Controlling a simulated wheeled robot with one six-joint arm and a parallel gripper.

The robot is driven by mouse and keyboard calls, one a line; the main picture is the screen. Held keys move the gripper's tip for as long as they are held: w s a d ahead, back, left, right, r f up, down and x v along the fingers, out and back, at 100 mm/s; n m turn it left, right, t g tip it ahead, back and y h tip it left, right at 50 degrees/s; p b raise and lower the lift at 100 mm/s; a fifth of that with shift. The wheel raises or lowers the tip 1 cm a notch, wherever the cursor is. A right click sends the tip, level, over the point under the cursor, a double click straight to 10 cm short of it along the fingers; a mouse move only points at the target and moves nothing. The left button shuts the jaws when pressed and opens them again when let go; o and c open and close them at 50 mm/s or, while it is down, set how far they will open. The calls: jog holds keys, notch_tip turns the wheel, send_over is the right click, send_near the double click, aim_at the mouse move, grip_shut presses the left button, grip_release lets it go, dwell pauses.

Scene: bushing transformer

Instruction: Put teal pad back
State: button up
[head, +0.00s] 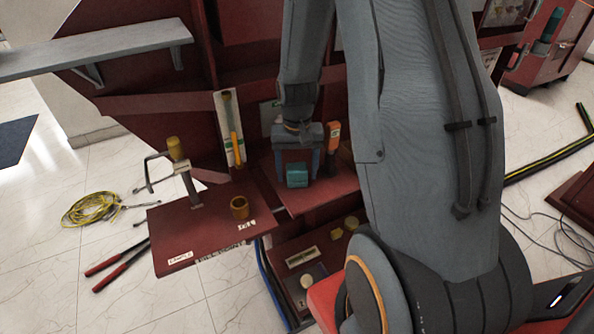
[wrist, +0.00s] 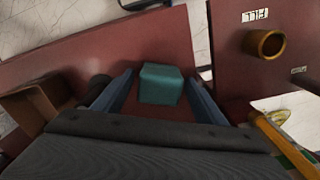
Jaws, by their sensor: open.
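The teal pad (head: 297,175) is a small block resting on a dark red shelf (head: 311,202). In the wrist view the teal pad (wrist: 161,84) lies between the two blue-grey fingers of my gripper (wrist: 163,92). My gripper (head: 298,170) points down at the shelf and is open, with a finger on each side of the pad. Small gaps show between the pad and the fingers in the wrist view, and I see no grip on it. The pad's far side is hidden in the head view.
A red side shelf (head: 200,238) on the left holds a brass ring (head: 240,207) and a clamp (head: 182,165). An orange-handled tool (head: 333,136) stands right of my gripper. A yellow tool (head: 235,140) hangs behind to the left. A lower shelf (head: 287,253) holds small parts.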

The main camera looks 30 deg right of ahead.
aim_at(297, 167)
notch_tip(297, 167, up, 12)
jog(key=b, duration=0.1)
jog(key=s+a+n, duration=0.4)
jog(key=s+a, duration=0.6)
jog(key=s, duration=0.4)
jog(key=shift+a+f+n, duration=0.2)
jog(key=shift+f+n, duration=0.1)
jog(key=shift+f, duration=0.15)
dwell(0.4)
